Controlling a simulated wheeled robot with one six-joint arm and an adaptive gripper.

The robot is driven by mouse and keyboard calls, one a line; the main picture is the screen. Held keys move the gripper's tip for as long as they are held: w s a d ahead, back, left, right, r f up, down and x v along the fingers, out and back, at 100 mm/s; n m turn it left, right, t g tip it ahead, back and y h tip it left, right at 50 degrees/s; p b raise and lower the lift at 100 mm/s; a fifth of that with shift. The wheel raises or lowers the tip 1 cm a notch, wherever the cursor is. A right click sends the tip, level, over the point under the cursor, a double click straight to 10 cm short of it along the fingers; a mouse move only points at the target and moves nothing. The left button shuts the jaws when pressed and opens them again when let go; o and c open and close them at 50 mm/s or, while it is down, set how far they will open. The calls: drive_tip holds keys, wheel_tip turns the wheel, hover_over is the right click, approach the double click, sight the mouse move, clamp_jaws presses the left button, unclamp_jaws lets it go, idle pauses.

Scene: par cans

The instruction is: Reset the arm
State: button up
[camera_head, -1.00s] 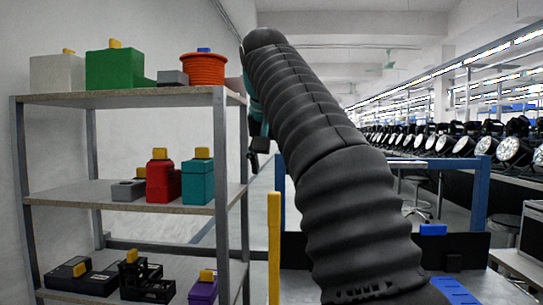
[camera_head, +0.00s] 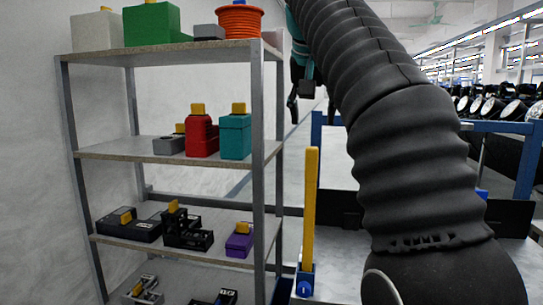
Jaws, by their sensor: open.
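My black ribbed arm (camera_head: 400,130) rises from the lower right and leans up to the left, its top beyond the upper edge of the head view. My gripper (camera_head: 298,106) hangs downward at upper centre, partly hidden behind the arm. It shows dark fingers below a teal part and looks open, with nothing seen between the fingers. It is just right of the shelf's right post, and I cannot tell its exact distance from the shelf.
A metal shelf (camera_head: 100,152) at left holds boxes, including green (camera_head: 152,24), red (camera_head: 200,135), teal (camera_head: 235,136) and purple (camera_head: 239,245) ones, plus an orange coil (camera_head: 240,22). A yellow post (camera_head: 310,205) stands right of it. Stage lights line the far right.

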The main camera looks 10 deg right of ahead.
drive_tip(key=s+f+n, duration=0.1)
drive_tip(key=s+f, duration=0.7)
drive_tip(key=f, duration=0.4)
drive_tip(key=s+d+f+n+y, duration=0.1)
drive_tip(key=s+f, duration=0.7)
drive_tip(key=f, duration=0.5)
drive_tip(key=s+f+n+y, duration=0.1)
drive_tip(key=s+f, duration=0.8)
drive_tip(key=f, duration=0.4)
drive_tip(key=shift+d+f+g+p, duration=0.15)
drive_tip(key=shift+d+g+p, duration=0.15)
drive_tip(key=shift+g+p, duration=0.1)
drive_tip(key=shift+c, duration=0.3)
